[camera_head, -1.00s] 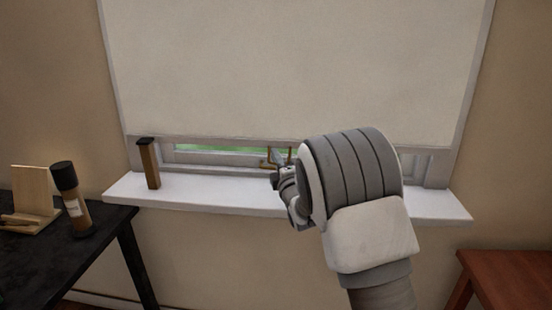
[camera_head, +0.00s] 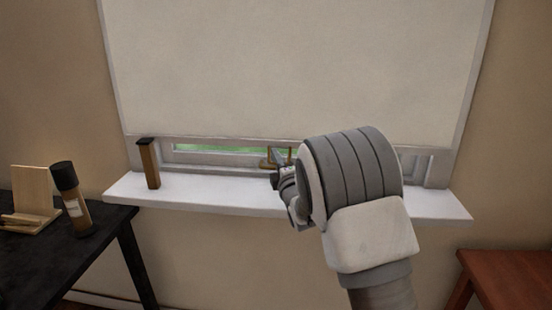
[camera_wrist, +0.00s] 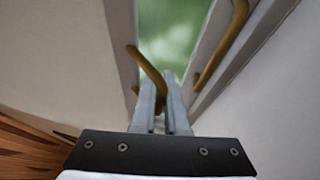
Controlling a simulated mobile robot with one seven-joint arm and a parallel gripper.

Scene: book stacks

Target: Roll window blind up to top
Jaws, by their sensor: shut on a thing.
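The pale cream window blind (camera_head: 290,70) covers most of the window in the head view. Its lower edge hangs a little above the white sill, leaving a narrow strip of green outside. My gripper (camera_head: 281,178) is low at the window, just above the sill; my wrist hides part of the window behind it. In the wrist view my gripper (camera_wrist: 163,90) has its fingers close together on a curved brass-coloured bar (camera_wrist: 147,66). I cannot tell whether this bar belongs to the blind or the window frame. A second brass-coloured bar (camera_wrist: 222,45) is on the right, apart from the fingers.
A brown post-like object with a dark top (camera_head: 149,163) stands on the left of the sill (camera_head: 230,197). A black table (camera_head: 60,255) at left bears a dark-capped bottle (camera_head: 74,202) and a wooden stand (camera_head: 33,190). A reddish wooden table (camera_head: 515,280) is at lower right.

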